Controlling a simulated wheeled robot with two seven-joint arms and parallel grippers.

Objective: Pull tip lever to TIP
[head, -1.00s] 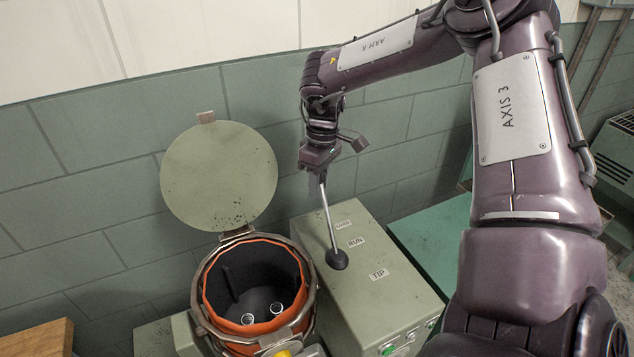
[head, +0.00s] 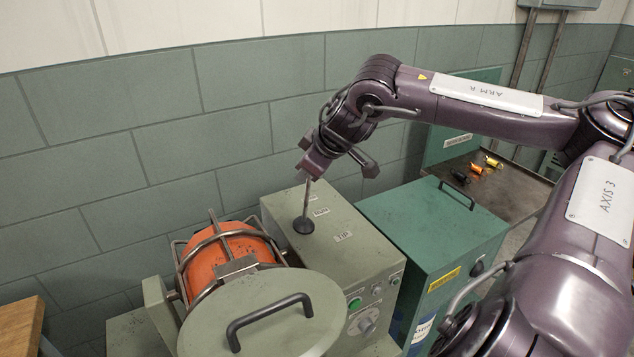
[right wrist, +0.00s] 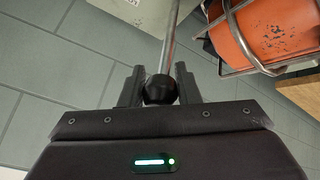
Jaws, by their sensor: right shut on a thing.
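My right gripper (head: 312,168) is shut on the top of the tip lever (head: 306,203). In the right wrist view the jaws (right wrist: 160,85) close around the lever's dark ball knob (right wrist: 160,91), and its steel rod (right wrist: 170,45) runs away from me. The lever rises from a black boot on the grey-green control box (head: 375,245). The TIP label (head: 343,236) is on the box top, nearer the front than the RUN label (head: 321,212). The orange drum (head: 235,245) lies tilted in its steel cage, and its round lid (head: 265,335) with a black handle is at the front. My left gripper is out of view.
A teal cabinet (head: 440,215) with a handle stands right of the control box. Behind it a dark table (head: 515,195) holds small black, orange and yellow items. A wooden edge (head: 20,330) is at lower left. The tiled wall is close behind.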

